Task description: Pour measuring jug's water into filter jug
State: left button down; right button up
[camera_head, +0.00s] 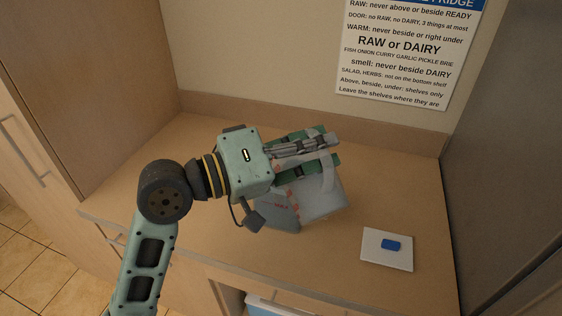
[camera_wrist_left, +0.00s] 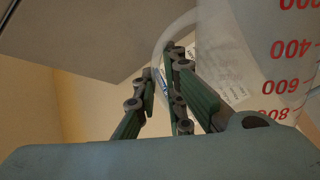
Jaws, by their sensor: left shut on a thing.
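My left gripper (camera_head: 330,150) reaches in from the left and is shut on the curved, clear handle (camera_wrist_left: 160,65) of the measuring jug. The measuring jug (camera_wrist_left: 255,45) is see-through with red numbers and fills the right of the wrist view. In the head view its pale body (camera_head: 325,198) shows just below my fingers, partly hidden by them. I cannot tell the measuring jug's tilt or any water level. My right gripper is out of view.
A printed sign (camera_head: 405,60) hangs on the back wall. A tall grey side (camera_head: 505,170) bounds the right.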

pick_arm(q)
jog(key=shift+w+a+r+n+p, duration=0.2)
jog(key=shift+w+r+n+p, duration=0.25)
jog(key=shift+w+a+r+n+p, duration=0.2)
jog(key=shift+w+r+n+p, duration=0.2)
jog(key=shift+w+r+n, duration=0.05)
dwell(1.3)
jog(key=shift+w+a+f+n+p, duration=0.1)
jog(key=shift+w+a+n+p, duration=0.25)
jog(key=shift+w, duration=0.35)
jog(key=shift+w+a+n+p, duration=0.3)
jog(key=shift+w+n+p, duration=0.05)
jog(key=shift+w, duration=0.35)
